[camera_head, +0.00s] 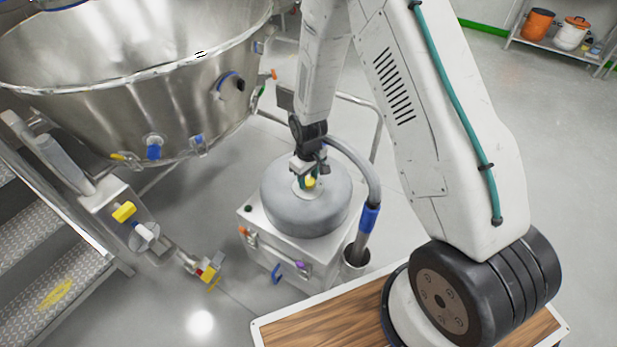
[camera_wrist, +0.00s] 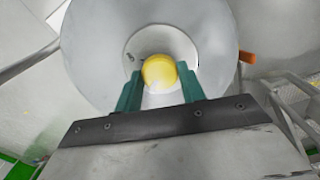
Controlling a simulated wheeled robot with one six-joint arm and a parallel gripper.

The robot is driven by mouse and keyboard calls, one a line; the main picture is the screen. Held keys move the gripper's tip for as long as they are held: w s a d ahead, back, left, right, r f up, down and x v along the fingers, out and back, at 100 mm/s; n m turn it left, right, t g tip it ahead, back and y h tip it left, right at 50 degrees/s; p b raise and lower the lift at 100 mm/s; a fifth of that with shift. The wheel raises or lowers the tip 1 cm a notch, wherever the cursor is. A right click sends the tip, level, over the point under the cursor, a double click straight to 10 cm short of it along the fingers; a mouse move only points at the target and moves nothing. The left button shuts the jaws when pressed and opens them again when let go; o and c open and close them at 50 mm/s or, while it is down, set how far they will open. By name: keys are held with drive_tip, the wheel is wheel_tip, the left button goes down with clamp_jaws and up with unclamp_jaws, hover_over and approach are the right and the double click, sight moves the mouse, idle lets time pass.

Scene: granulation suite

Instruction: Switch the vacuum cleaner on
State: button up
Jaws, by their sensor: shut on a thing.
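The vacuum cleaner stands on the floor in the head view, with a grey domed top (camera_head: 290,215) on a white box body (camera_head: 290,252). A yellow knob (camera_head: 310,182) sits on a pale round plate at the top of the dome. In the wrist view the yellow knob (camera_wrist: 159,71) lies between my two green fingertips, with the grey dome (camera_wrist: 90,40) around it. My gripper (camera_head: 309,176) points down over the dome and is shut on the knob. It also shows in the wrist view (camera_wrist: 160,85). The fingers partly hide the knob in the head view.
A large steel vessel (camera_head: 130,90) with valves stands at the left, close to the vacuum. A grey hose with a blue cuff (camera_head: 369,218) rises at the vacuum's right. Metal steps (camera_head: 45,255) are at the left. A shelf with pots (camera_head: 555,45) stands far right.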

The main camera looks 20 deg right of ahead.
sight(308, 180)
drive_tip(key=m, duration=1.1)
drive_tip(key=shift+m, duration=2.1)
drive_tip(key=o, duration=1)
drive_tip(key=shift+c, duration=0.2)
wheel_tip(308, 180, up, 8)
drive_tip(key=shift+f, duration=0.1)
